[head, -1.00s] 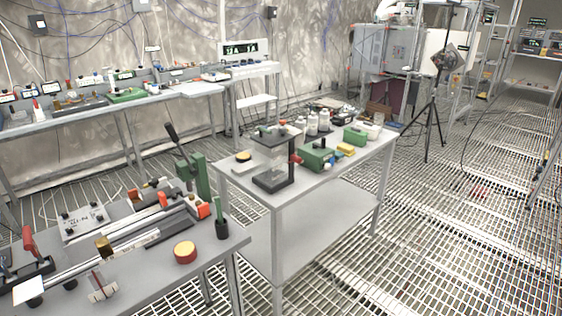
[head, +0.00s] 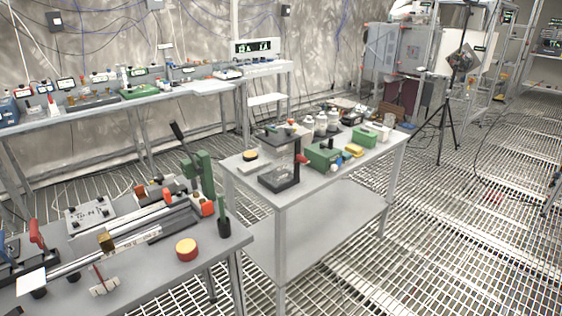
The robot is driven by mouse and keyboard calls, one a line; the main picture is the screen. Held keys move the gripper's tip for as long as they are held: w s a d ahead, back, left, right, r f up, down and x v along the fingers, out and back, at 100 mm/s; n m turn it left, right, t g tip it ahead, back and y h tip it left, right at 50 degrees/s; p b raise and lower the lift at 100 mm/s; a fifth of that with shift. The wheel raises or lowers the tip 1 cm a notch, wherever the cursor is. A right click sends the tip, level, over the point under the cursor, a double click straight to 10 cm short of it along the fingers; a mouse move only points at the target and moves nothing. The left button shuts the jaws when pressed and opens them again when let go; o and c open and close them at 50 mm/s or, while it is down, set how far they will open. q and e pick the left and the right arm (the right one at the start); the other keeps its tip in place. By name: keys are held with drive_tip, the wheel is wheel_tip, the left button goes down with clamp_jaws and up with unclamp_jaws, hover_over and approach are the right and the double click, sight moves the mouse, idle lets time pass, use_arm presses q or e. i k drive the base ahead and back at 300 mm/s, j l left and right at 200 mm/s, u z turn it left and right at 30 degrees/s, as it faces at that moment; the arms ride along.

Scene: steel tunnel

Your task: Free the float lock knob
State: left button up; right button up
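I cannot make out for certain which part is the float lock knob. A clear-walled device with a black base and black top (head: 280,180) stands at the front of the middle table, with a small red part (head: 302,160) at its right side. On the near left bench, a long rail device (head: 130,238) carries orange-red parts (head: 207,208) at its far end, beside a green lever press (head: 199,180). Neither gripper is in the head view.
The middle table (head: 330,212) also holds a green box (head: 324,155), white bottles and small items. A red-and-yellow round pot (head: 187,249) sits on the near bench. A tripod (head: 447,130) stands behind right. The grated floor (head: 450,240) at right is open.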

sight(289, 129)
drive_tip(key=i+l+u, duration=0.25)
drive_tip(key=i+l, duration=0.15)
drive_tip(key=l, duration=0.25)
drive_tip(key=i+l+u, duration=0.1)
drive_tip(key=l, duration=0.25)
drive_tip(key=i+l+u, duration=0.1)
drive_tip(key=l, duration=0.25)
drive_tip(key=i, duration=0.1)
